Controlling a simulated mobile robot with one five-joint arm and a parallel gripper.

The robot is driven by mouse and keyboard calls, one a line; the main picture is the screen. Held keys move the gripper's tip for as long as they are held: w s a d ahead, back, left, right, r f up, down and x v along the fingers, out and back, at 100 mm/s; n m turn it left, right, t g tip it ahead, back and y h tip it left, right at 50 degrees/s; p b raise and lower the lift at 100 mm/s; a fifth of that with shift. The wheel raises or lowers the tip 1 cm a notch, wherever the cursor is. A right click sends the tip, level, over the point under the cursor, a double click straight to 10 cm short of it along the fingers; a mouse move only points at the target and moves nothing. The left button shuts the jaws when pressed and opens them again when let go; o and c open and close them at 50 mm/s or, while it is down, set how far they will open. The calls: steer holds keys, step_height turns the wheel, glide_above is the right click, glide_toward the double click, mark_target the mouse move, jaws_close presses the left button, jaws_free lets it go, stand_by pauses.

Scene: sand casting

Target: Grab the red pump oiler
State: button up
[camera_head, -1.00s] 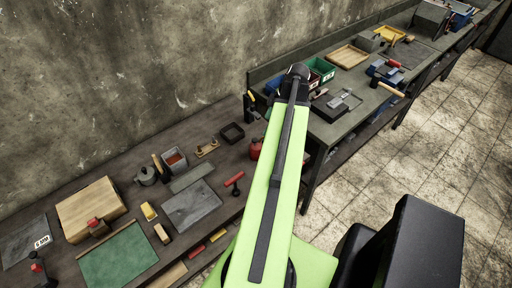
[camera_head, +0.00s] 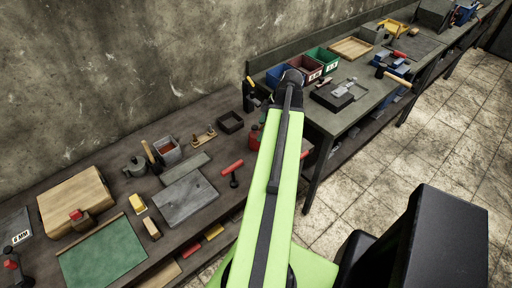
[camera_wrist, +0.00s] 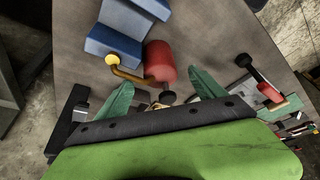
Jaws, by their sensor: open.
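The red pump oiler (camera_wrist: 160,62) shows in the wrist view as a red can with a brass spout, a yellow tip and a dark knob. It lies just ahead of and between the two green fingers of my gripper (camera_wrist: 162,80). The fingers are spread apart with no clear contact on the can. Part of the oiler's lower end is hidden near the gripper body. In the head view a red can (camera_head: 255,138), likely the oiler, sits on the near bench beside my arm, partly hidden by it. My gripper is hidden behind my arm there.
A blue block-like object (camera_wrist: 113,45) stands close beside the oiler in the wrist view. A black-and-red tool (camera_wrist: 262,82) lies to the right. The near bench also holds a grey plate (camera_head: 186,198), a red-handled tool (camera_head: 232,168) and a dark square frame (camera_head: 230,122).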

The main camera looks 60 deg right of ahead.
mark_target(258, 132)
steer(key=b+x, duration=0.4)
steer(key=x, duration=0.1)
steer(key=shift+w+a+f+b, duration=0.1)
steer(key=shift+w+b, duration=0.2)
steer(key=shift+r, duration=0.2)
jaws_close()
